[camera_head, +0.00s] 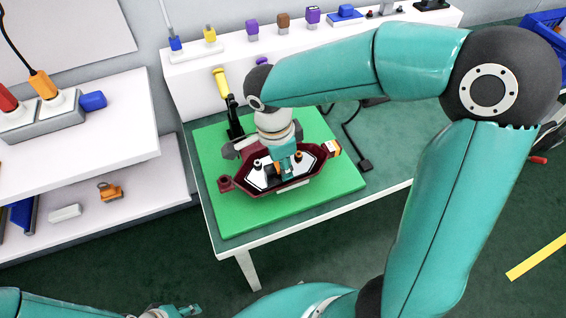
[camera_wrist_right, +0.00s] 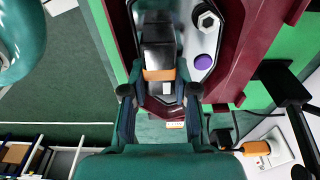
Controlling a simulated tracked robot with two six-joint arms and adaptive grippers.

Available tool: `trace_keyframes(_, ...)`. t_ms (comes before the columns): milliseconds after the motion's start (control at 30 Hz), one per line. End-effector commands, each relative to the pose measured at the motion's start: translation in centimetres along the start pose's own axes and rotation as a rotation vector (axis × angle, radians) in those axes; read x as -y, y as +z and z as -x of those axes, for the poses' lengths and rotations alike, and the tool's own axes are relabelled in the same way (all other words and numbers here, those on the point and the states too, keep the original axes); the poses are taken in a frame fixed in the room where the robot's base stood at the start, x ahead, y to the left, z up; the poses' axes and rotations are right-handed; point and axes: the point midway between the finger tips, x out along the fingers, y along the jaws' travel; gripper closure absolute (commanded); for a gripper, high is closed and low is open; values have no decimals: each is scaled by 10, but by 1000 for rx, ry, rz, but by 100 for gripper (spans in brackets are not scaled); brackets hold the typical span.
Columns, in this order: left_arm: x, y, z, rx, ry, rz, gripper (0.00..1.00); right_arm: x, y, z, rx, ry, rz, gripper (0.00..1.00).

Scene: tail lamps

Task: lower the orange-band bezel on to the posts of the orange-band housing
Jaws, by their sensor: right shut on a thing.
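The dark red housing (camera_head: 226,184) sits on the green mat, with an orange and white tag (camera_head: 332,148) at its right end. Its red rim also shows in the right wrist view (camera_wrist_right: 262,55). My right gripper (camera_head: 284,164) points down over its middle, shut on a dark grip block with an orange band (camera_wrist_right: 158,75), seemingly part of the bezel. A pale, black-edged plate lies within the red rim, with a hex piece and a purple round piece. The fingers hide the middle; any gap at the posts is not clear. My left gripper (camera_head: 185,311) is cut off at the bottom edge.
The green mat (camera_head: 225,218) has bare room around the housing. A yellow-handled tool (camera_head: 222,84) stands behind on the left. A black cable and connector (camera_head: 364,163) lie on the right. A white ledge (camera_head: 215,65) with several coloured parts runs along the back.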

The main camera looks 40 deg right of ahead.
Motion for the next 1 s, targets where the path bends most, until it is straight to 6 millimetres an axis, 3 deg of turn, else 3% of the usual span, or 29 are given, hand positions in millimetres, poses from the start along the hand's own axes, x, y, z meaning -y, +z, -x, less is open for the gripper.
trace_keyframes(367,0,0,0,0,0,0,60,0,0,1,-1,-1,-1,100)
trace_keyframes(400,0,0,0,0,0,0,60,0,0,1,-1,-1,-1,68)
trace_keyframes(567,0,0,0,0,0,0,60,0,0,1,-1,-1,0,42)
trace_keyframes(1000,0,0,1,0,0,0,60,1,0,7,-1,-2,0,42)
